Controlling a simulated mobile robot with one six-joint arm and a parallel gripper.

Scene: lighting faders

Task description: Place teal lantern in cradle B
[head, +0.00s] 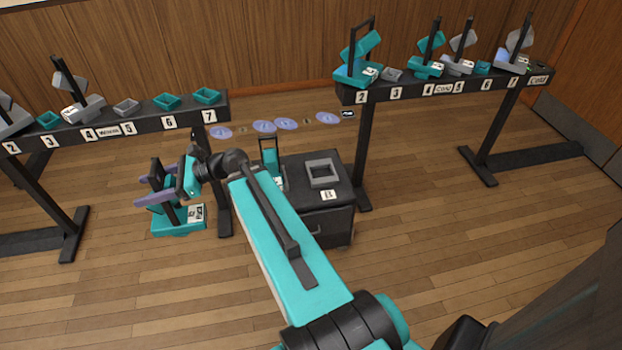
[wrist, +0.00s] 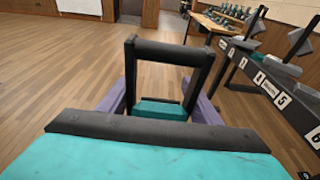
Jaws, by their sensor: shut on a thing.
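My gripper (head: 156,190) has purple fingers and is shut on a teal lantern (head: 178,222) with a black frame and a white label on its base. The lantern hangs roughly upright left of the black cabinet, apart from it. In the wrist view, the lantern's black handle (wrist: 168,51) stands between the purple fingers, with a teal part (wrist: 158,108) below. Cradle B (head: 323,173) is a grey, square, open frame on the cabinet top, empty, with a "B" label in front. Another teal lantern (head: 269,158) stands at the cabinet's left, partly hidden by my arm.
The black cabinet (head: 330,222) stands between two long racks. The left rack (head: 140,125) and right rack (head: 445,86) carry numbered cradles, some holding teal or grey lanterns. Purple discs (head: 264,126) lie behind the cabinet. The wooden floor (head: 440,250) in front is clear.

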